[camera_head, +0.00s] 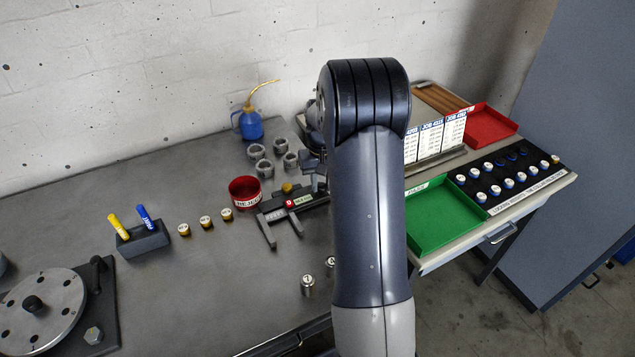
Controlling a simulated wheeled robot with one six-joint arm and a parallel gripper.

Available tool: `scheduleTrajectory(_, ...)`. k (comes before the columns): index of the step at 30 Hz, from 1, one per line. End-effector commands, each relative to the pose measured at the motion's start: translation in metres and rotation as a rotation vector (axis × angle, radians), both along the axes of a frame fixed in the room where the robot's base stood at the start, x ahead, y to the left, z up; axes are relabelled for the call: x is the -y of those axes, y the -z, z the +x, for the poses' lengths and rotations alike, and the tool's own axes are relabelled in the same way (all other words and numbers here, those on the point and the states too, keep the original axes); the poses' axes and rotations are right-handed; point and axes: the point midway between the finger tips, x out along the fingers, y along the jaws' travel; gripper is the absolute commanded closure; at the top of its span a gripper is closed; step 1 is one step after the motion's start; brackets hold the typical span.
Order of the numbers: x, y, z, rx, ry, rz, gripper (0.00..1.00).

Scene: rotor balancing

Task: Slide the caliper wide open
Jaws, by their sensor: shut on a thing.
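The caliper (268,232) lies on the grey bench at the middle, left of my arm. Its two grey jaws point to the front and stand apart with a gap between them. A red button and a green label show on its body, and its beam runs right behind my arm. My gripper (313,178) is at the right part of the caliper, mostly hidden by my arm. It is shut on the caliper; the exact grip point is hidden.
A red reject cup (244,190) stands just behind the caliper, with several grey cups (265,168) beyond. Brass weights (206,222) and a pen block (143,240) are left. Small steel weights (308,286) stand in front. A green tray (445,218) is right of my arm.

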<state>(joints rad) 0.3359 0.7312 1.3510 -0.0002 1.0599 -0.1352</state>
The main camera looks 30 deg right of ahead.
Motion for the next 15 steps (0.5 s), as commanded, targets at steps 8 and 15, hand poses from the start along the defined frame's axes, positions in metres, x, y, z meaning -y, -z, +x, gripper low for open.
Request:
scheduleTrajectory(8, -0.0001, -0.0004, 0.0003, 0.002, 0.0, 0.0, 0.56)
scheduleTrajectory(15, -0.0004, -0.0003, 0.0002, 0.001, 0.0, 0.0, 0.53)
